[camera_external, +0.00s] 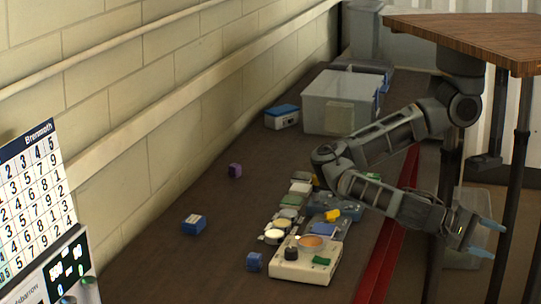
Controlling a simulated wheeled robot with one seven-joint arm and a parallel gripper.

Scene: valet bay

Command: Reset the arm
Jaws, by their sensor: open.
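My arm reaches down from under a wooden top at the upper right, bends at the elbow over the bench and points toward the lower right. My gripper (487,239) hangs past the red front edge of the bench, with pale blue fingertips. It is open, and I see nothing between the fingers. My forearm hides part of the bench and some small items behind it.
The brown bench (185,265) runs along a block wall. It holds a cream device (306,273), several small parts, blue boxes (193,224), a purple cube (235,170) and a clear bin (340,92). A wooden top (470,30) and dark posts stand near my arm.

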